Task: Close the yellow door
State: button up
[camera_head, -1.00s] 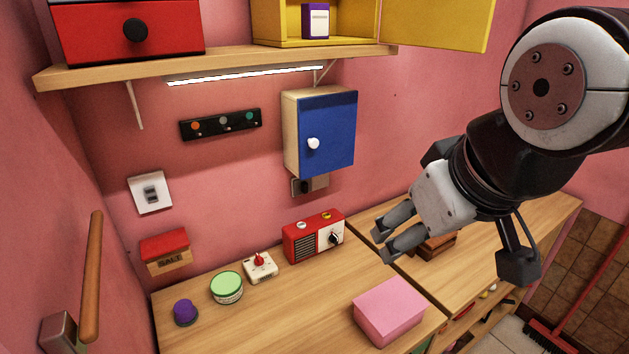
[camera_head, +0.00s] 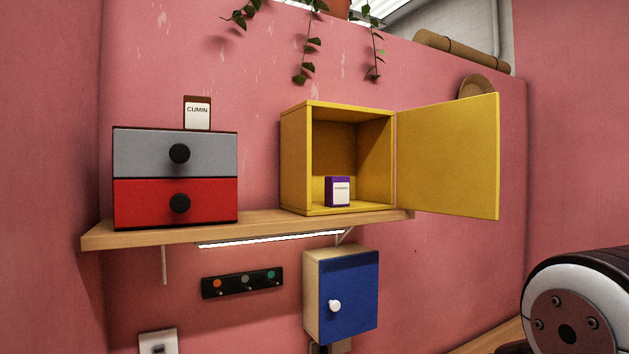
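The yellow door (camera_head: 448,156) stands wide open, swung out to the right of the yellow cabinet (camera_head: 296,160). It is hinged at the cabinet's right front edge. The cabinet sits on the wooden shelf, and its inside is exposed. A small purple box with a white label (camera_head: 337,192) stands inside on the cabinet floor. My gripper is out of view; only a white and black link of my arm shows at the lower right, below and to the right of the door.
The wooden shelf (camera_head: 262,228) also holds a grey and red drawer unit (camera_head: 175,192) with a cumin box (camera_head: 197,113) on top. A closed blue-doored cabinet (camera_head: 347,294) and a hook rack (camera_head: 242,281) are below. Plants (camera_head: 308,50) hang above. The space right of the door is clear.

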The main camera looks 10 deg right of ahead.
aim_at(448, 152)
jog(key=l+u, duration=0.2)
jog(key=u, duration=0.2)
jog(key=l+u, duration=0.2)
jog(key=u, duration=0.25)
jog(key=l+u, duration=0.15)
jog(key=l, duration=0.25)
jog(key=k+l+u, duration=0.1)
jog(key=l, duration=0.3)
jog(key=k+l+u, duration=0.15)
jog(key=l, duration=0.2)
jog(key=k+l+u, duration=0.15)
jog(key=l, duration=0.25)
jog(key=k+l+u, duration=0.1)
jog(key=l, duration=0.25)
jog(key=k+l, duration=0.15)
jog(key=l, duration=0.2)
jog(key=k+l, duration=0.15)
jog(key=l, duration=0.25)
jog(key=k+l, duration=0.1)
jog(key=l, duration=0.25)
jog(key=k+l, duration=0.15)
jog(key=l, duration=0.25)
jog(key=u, duration=0.05)
